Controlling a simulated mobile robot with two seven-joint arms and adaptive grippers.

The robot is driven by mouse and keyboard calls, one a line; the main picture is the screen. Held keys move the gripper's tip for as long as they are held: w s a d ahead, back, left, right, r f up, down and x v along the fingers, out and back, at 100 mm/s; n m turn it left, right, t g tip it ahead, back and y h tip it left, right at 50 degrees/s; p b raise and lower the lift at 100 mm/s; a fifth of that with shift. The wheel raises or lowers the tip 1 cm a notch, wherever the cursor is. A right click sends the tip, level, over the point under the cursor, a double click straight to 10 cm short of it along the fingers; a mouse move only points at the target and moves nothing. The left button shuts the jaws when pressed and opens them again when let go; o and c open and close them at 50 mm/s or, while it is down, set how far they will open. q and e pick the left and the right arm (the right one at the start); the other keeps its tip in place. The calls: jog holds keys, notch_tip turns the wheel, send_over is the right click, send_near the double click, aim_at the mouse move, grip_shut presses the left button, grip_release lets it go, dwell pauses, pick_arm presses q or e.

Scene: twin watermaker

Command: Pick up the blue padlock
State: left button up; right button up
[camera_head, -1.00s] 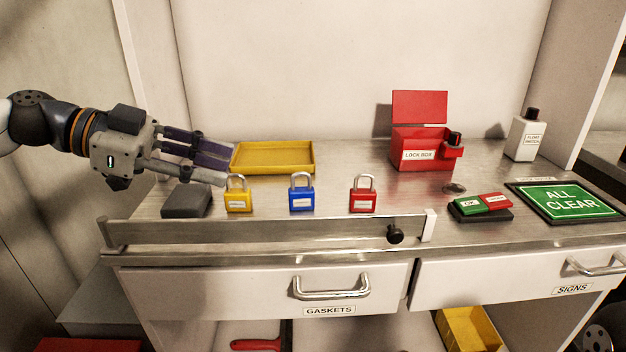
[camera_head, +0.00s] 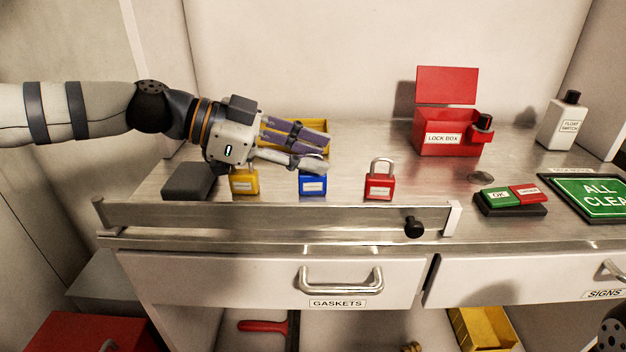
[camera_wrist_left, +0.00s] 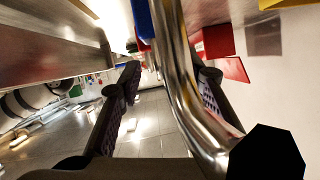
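The blue padlock (camera_head: 313,185) stands upright on the metal bench, between the yellow padlock (camera_head: 243,182) and the red padlock (camera_head: 379,187). My left gripper (camera_head: 322,152) is open, with its fingers level with the blue padlock's shackle and partly covering it. The palm hides the yellow padlock's shackle. In the left wrist view, my gripper's fingers (camera_wrist_left: 165,90) are apart. A large metal shackle (camera_wrist_left: 180,85) crosses close to the camera there, and I cannot tell for certain whose it is. A blue body (camera_wrist_left: 145,25) shows beyond.
A yellow tray (camera_head: 318,126) lies behind the fingers. A dark grey block (camera_head: 188,182) is left of the padlocks. A raised metal rail (camera_head: 270,217) runs along the front. The red lock box (camera_head: 446,138) stands farther right; bench between it and the padlocks is clear.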

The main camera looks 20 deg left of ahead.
pick_arm(q)
grip_shut()
jog(key=shift+r, duration=0.1)
